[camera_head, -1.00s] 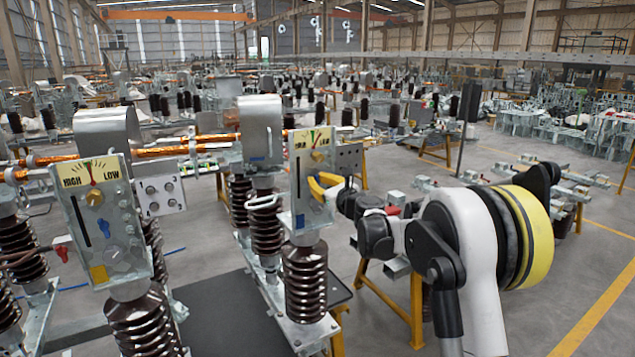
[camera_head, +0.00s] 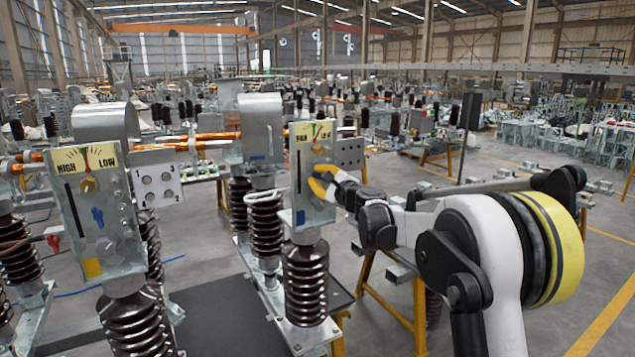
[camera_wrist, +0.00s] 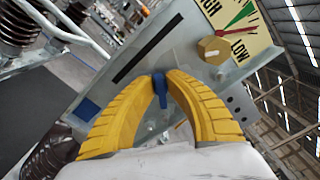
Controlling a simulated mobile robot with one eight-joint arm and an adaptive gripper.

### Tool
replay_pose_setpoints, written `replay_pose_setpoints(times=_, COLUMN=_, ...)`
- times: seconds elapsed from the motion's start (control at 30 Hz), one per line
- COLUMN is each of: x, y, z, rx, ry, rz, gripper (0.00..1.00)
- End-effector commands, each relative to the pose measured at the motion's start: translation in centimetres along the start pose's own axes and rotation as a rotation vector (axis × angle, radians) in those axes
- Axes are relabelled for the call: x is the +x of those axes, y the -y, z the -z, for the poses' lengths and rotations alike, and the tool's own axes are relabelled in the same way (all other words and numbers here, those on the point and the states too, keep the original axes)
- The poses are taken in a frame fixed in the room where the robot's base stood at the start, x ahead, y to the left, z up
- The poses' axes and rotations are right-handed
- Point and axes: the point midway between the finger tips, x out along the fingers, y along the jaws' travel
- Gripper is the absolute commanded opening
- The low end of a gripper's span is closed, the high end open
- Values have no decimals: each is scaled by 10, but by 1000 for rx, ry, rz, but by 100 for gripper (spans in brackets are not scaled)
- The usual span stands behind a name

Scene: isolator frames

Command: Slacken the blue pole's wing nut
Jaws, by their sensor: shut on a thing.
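The blue pole is the right-hand one in the head view, with a ribbed brown insulator (camera_head: 305,285), a grey panel (camera_head: 316,210) and a blue patch (camera_head: 299,219) low on the panel. In the wrist view the blue patch (camera_wrist: 86,109) lies left of my fingers. My gripper (camera_head: 316,181) reaches the panel from the right. In the wrist view its yellow fingers (camera_wrist: 161,78) close on the blue wing nut (camera_wrist: 161,96), which partly shows between the tips. A gold knob (camera_wrist: 212,49) and a HIGH/LOW dial (camera_wrist: 240,30) with red and green marks sit above it.
A neighbouring pole panel (camera_head: 92,215) with a yellow patch and its own blue wing nut (camera_head: 98,216) stands at left. Yellow stands (camera_head: 418,312) are behind my arm. Open floor lies at right.

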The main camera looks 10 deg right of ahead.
Motion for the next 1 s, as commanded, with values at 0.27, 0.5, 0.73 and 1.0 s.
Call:
replay_pose_setpoints(times=0.27, x=0, y=-3, z=1, rx=-261, ry=0, rz=0, gripper=0)
replay_pose_setpoints(times=0.5, x=0, y=-4, z=1, rx=-489, ry=0, rz=1, gripper=0)
replay_pose_setpoints(times=0.73, x=0, y=-5, z=2, rx=-707, ry=-1, rz=1, gripper=0)
replay_pose_setpoints(times=1.0, x=0, y=-6, z=4, rx=-963, ry=-1, rz=1, gripper=0)
